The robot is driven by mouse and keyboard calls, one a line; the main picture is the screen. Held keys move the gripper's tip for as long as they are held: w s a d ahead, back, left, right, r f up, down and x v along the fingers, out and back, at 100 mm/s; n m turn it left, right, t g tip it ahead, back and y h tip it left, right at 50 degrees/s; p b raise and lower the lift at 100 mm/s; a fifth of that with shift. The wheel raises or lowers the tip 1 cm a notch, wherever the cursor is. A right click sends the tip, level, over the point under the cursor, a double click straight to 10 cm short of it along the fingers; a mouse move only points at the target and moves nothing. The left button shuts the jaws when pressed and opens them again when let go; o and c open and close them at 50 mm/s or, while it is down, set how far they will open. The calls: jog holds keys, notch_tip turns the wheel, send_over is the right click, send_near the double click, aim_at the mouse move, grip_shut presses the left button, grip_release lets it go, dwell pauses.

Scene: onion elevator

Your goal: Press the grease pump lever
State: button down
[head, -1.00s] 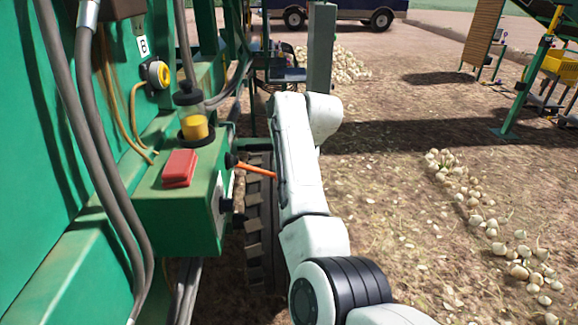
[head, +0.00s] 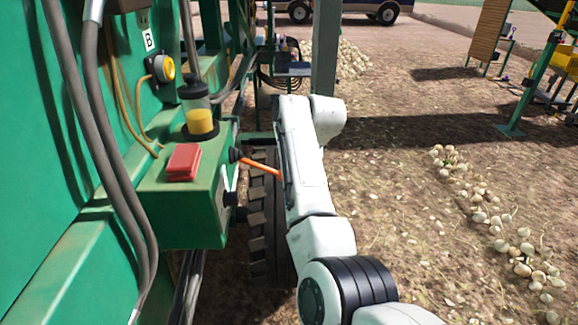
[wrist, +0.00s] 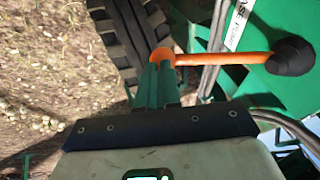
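The grease pump lever is an orange rod (head: 262,167) that sticks out to the right from a black boot on the side of the green pump box (head: 190,205), sloping slightly down. Its outer end is hidden behind my white arm in the head view. In the wrist view the lever (wrist: 225,59) runs from the black boot at right to a rounded orange end at the middle. My gripper (wrist: 160,72) has green fingers close together, their tips at that rounded end. They look shut, overlapping the lever end; contact is not clear. My gripper is hidden in the head view.
A red block (head: 184,162) and a reservoir of yellow grease (head: 200,122) sit on the box. Grey hoses (head: 105,150) hang at left. A black tire (head: 262,225) stands below the lever. Onions (head: 490,215) lie on open ground at right.

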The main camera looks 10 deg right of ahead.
jog(key=v, duration=1.3)
jog(key=shift+d+r, duration=0.35)
jog(key=shift+d, duration=0.05)
dwell(0.9)
